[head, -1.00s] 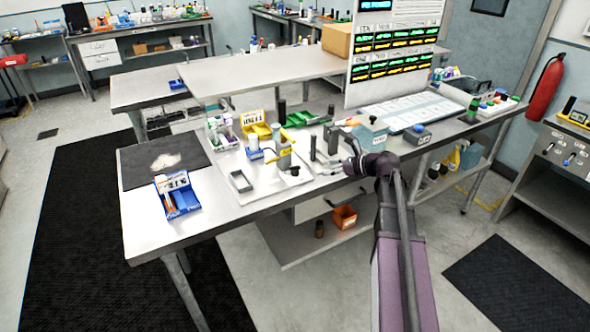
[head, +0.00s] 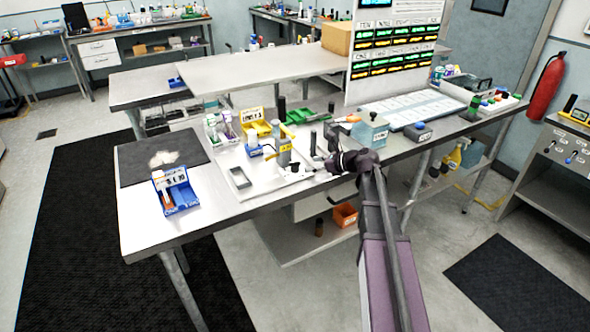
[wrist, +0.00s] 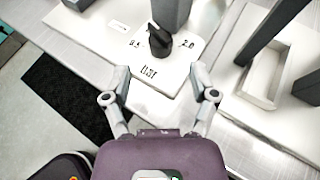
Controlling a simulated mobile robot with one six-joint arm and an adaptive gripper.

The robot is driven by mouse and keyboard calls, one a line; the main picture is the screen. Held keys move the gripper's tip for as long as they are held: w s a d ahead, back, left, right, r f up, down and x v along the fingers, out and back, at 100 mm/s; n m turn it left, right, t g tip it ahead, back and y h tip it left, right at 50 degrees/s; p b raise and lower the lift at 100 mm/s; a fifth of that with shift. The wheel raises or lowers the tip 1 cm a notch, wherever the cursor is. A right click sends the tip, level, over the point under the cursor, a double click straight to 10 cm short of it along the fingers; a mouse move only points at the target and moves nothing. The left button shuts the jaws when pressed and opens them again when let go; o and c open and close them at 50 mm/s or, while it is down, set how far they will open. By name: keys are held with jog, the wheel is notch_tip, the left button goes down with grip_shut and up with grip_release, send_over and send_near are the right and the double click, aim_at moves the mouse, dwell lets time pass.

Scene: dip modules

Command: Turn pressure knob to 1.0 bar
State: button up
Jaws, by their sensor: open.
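The pressure knob (wrist: 158,40) is a black pointer knob on a white dial plate (wrist: 150,88) in the wrist view. The plate carries printed marks that look like 0.5 on the left and 2.0 on the right, with blurred text below. My gripper (wrist: 160,80) is open and empty, its two fingers spread below the knob in the picture and apart from it.
A grey block rises right behind the knob. A white tray (wrist: 262,98) and dark uprights stand to its right. In the head view the bench (head: 205,212) also holds a blue box (head: 176,196), a grey-blue box (head: 371,132) and a tall board (head: 392,52).

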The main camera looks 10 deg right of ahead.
aim_at(297, 165)
jog(key=b+x, duration=0.2)
jog(key=x, duration=0.5)
jog(key=shift+w+a+f, duration=0.1)
jog(key=shift+f, duration=0.05)
